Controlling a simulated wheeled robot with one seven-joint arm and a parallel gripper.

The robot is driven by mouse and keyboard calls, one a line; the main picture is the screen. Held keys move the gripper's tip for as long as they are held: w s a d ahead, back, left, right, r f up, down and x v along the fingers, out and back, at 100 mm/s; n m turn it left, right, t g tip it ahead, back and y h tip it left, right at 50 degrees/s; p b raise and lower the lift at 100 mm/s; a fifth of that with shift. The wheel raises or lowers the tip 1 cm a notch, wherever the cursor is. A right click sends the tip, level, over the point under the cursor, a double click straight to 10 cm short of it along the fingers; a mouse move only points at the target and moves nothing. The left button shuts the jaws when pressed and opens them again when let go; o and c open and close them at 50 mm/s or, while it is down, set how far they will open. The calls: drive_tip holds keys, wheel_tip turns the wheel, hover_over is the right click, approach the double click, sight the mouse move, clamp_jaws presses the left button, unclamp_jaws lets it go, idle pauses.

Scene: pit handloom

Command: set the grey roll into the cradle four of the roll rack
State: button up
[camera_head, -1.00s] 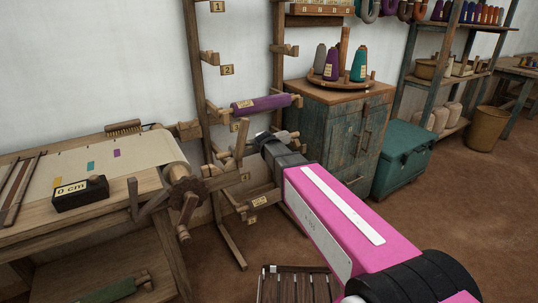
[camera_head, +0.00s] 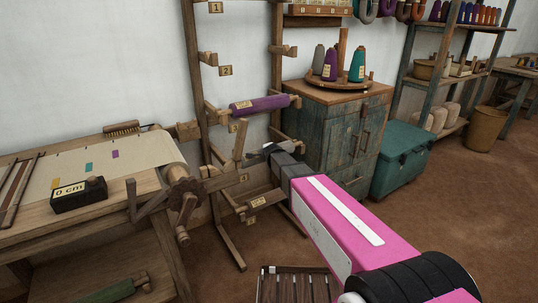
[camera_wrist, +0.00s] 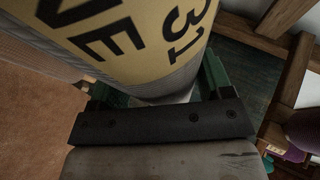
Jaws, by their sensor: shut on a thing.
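My gripper (camera_head: 272,152) is shut on the grey roll (camera_head: 284,142), holding it in front of the roll rack (camera_head: 196,80). In the head view most of the roll is hidden behind the gripper. The gripper partly covers this area, and I cannot tell whether the roll touches the cradle.
A purple roll (camera_head: 260,104) lies in the cradle above. A loom table (camera_head: 110,180) with cloth and a toothed wheel (camera_head: 184,190) stands left. A blue-green cabinet (camera_head: 345,125) with thread cones stands right of the rack, with a teal chest (camera_head: 402,158) beyond. Floor at right is open.

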drive_tip(key=o, duration=1.3)
drive_tip(key=shift+o, duration=0.2)
drive_tip(key=v, duration=1.2)
drive_tip(key=s+d+f+n+g, duration=0.5)
drive_tip(key=s+d+f+n, duration=0.1)
drive_tip(key=s+d, duration=0.5)
drive_tip(key=s+d+f+n+g+h, duration=0.1)
drive_tip(key=s+d+f+n+g, duration=0.5)
drive_tip(key=s+d, duration=0.5)
drive_tip(key=shift+s+f+n+g+h, duration=0.3)
drive_tip(key=shift+s+f+n, duration=0.5)
drive_tip(key=shift+s+f, duration=0.15)
